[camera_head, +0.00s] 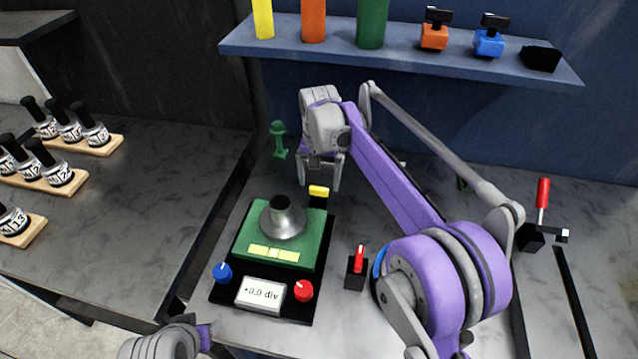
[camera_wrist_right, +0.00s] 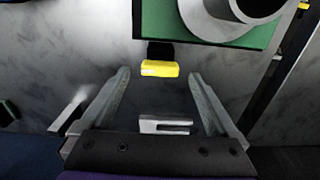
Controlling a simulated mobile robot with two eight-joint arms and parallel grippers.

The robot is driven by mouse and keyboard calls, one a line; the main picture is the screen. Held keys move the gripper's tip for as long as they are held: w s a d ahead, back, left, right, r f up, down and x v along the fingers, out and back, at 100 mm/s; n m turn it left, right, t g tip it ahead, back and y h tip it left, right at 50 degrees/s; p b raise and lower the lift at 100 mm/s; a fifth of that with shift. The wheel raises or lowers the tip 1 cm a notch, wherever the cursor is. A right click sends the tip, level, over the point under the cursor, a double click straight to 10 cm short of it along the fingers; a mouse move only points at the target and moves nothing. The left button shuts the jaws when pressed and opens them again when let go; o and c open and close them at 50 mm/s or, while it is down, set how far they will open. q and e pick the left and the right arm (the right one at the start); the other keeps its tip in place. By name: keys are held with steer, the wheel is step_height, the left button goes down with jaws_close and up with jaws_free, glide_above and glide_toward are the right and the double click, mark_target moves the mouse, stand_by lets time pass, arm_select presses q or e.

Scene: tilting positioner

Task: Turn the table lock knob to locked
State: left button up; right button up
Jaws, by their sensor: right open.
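The positioner's green table (camera_head: 251,247) stands on a black base, with a grey metal hub (camera_head: 284,222) on top. A yellow knob (camera_head: 318,191), which looks like the table lock knob, sits on a black block at the table's back right edge. Its bar lies crosswise in the right wrist view (camera_wrist_right: 160,69). My right gripper (camera_head: 320,184) is open and points down at the yellow knob. In the right wrist view the knob shows between the open fingertips (camera_wrist_right: 160,76), apart from both; the height between them is unclear. My left gripper's fingers do not show.
A blue knob (camera_head: 222,272), a display (camera_head: 261,293) reading +0.0 div and a red knob (camera_head: 303,290) are at the front. A red-levered switch (camera_head: 358,266) stands to the right. A green stand (camera_head: 279,139) is behind. A blue shelf (camera_head: 400,66) hangs above.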

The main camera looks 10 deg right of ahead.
mark_target(319, 188)
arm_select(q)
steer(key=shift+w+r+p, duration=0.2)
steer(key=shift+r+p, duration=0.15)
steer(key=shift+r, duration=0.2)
arm_select(e)
step_height(319, 188, up, 9)
steer(key=shift+f, duration=0.15)
